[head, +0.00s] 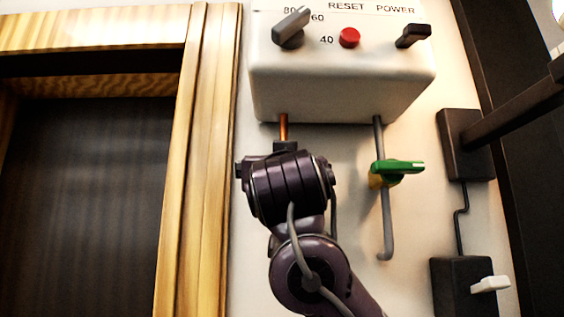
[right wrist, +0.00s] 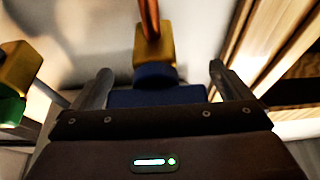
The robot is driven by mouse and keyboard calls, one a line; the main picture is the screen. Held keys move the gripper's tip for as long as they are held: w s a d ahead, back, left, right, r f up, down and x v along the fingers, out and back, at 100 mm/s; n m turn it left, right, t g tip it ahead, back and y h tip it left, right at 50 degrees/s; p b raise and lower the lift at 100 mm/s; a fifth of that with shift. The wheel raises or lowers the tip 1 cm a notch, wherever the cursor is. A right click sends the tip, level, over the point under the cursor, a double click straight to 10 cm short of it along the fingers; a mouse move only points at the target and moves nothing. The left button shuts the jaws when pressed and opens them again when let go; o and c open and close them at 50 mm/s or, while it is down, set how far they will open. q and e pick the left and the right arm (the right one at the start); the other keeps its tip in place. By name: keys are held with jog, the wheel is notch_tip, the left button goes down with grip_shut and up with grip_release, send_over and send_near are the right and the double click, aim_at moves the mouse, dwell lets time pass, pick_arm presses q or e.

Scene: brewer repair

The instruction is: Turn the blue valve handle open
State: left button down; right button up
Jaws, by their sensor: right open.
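The blue valve handle (right wrist: 155,76) shows in the right wrist view, below a brass valve body (right wrist: 154,47) on a copper pipe (right wrist: 149,14). My right gripper (right wrist: 160,68) is open, with one finger on each side of the blue handle. I see a gap on each side, so the fingers do not appear to be closed on it. In the head view the copper pipe (head: 283,128) comes down from the white boiler box (head: 340,90). My purple right wrist hides the blue handle and the fingers there. My left gripper is in neither view.
A green valve handle (head: 398,167) sits on a grey pipe (head: 386,225) to the right; it also shows in the right wrist view (right wrist: 12,109). The box carries a red button (head: 349,38) and knobs. A wooden frame (head: 205,160) stands left, black boxes (head: 466,145) right.

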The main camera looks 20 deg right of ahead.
jog(key=shift+s+d, duration=0.15)
jog(key=shift+s, duration=0.25)
jog(key=shift+s+r, duration=0.15)
jog(key=shift+s, duration=0.2)
jog(key=shift+c, duration=0.7)
jog(key=shift+a, duration=0.2)
jog(key=c, duration=0.8)
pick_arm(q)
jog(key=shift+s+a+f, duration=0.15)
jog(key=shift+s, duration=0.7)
pick_arm(e)
jog(key=shift+w, duration=0.1)
jog(key=shift+c, duration=0.2)
